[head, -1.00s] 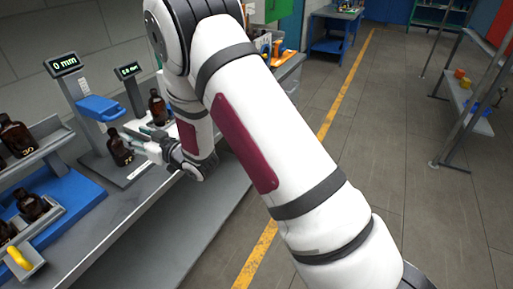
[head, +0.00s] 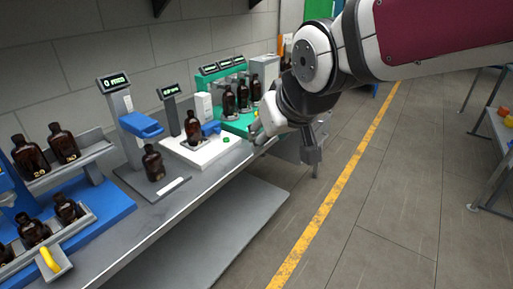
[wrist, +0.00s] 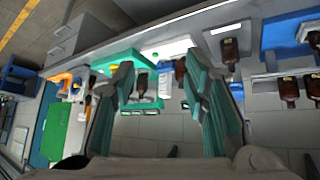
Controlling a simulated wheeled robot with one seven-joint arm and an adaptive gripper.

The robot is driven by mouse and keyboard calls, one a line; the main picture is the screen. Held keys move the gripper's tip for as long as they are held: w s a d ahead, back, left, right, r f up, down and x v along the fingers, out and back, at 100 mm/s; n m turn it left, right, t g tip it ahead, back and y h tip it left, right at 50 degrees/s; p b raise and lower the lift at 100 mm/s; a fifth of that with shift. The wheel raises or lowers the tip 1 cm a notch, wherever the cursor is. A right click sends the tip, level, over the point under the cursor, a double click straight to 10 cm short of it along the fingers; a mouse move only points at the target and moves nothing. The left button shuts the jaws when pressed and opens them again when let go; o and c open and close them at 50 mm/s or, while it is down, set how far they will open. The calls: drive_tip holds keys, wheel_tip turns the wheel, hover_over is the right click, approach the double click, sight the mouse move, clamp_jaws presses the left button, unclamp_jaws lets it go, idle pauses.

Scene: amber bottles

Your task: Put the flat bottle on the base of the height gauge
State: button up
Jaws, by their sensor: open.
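A dark amber bottle (head: 153,163) with a dark cap stands upright on the grey base (head: 172,189) of the height gauge (head: 126,125). The gauge has a grey column, a blue arm and a lit display on top. Whether this bottle is the flat one is hard to tell at this size. The bottle also shows in the wrist view (wrist: 229,52). My gripper (wrist: 157,70) is open, its teal fingers wide apart with no bottle held. In the head view it is right of the gauge, apart from that bottle, near the bench's front edge.
A white instrument (head: 205,152) carrying another amber bottle (head: 193,127) stands right of the gauge. A green stand (head: 240,124) with several bottles is beyond it. A blue and grey rack (head: 105,205) with several bottles is left. Floor is free right of the bench.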

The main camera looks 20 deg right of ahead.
drive_tip(key=s+f+g, duration=0.1)
drive_tip(key=s+g, duration=0.1)
drive_tip(key=s, duration=1.3)
drive_tip(key=shift+d+m+g, duration=0.25)
drive_tip(key=shift+m+g, duration=0.15)
